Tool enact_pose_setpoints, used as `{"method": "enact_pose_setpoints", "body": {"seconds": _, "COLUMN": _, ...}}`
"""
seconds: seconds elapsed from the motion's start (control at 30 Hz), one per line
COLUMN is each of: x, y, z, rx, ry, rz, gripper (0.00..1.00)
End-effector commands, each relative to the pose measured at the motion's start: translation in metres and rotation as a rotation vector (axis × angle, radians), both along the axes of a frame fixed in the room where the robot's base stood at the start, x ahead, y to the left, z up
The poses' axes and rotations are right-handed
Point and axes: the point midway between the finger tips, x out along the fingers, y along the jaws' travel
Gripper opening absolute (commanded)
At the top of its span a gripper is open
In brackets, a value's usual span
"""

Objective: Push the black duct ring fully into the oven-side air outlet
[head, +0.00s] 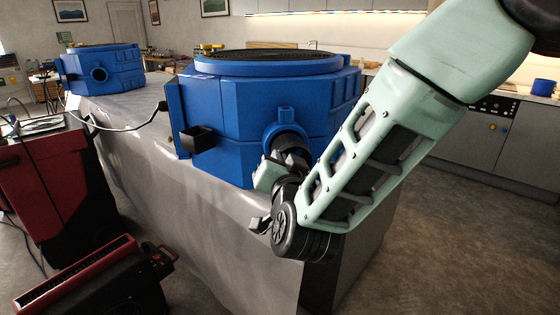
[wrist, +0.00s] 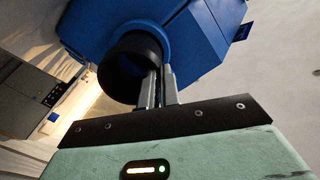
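The black duct ring (wrist: 127,66) sits at the mouth of the blue oven-side air outlet (head: 271,134), roughly in line with it. The ring (head: 290,139) also shows in the head view, just above my gripper. My gripper (wrist: 159,76) has its two grey fingers close together at the ring's near wall, one apparently inside the rim and one outside, pinching it. How deep the ring sits in the outlet is hard to tell, because my gripper and wrist partly hide the joint.
The big blue oven (head: 240,110) stands on a grey covered counter (head: 150,165). A black box (head: 196,139) juts from its front left. A second blue unit (head: 105,70) stands farther back left. Red machines (head: 85,280) stand on the floor at left. The floor at right is clear.

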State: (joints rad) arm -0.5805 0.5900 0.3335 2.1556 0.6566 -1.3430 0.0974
Motion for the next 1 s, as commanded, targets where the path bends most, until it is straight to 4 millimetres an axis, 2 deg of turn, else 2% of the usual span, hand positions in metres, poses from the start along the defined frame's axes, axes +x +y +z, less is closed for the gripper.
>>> {"method": "enact_pose_setpoints", "body": {"seconds": 0.57, "x": 0.0, "y": 0.0, "z": 0.0, "rx": 0.0, "ry": -0.001, "rz": 0.0, "gripper": 0.0}}
{"method": "enact_pose_setpoints", "body": {"seconds": 1.0, "x": 0.01, "y": 0.002, "z": 0.0, "rx": 0.0, "ry": 0.0, "rz": -0.001, "gripper": 0.0}}
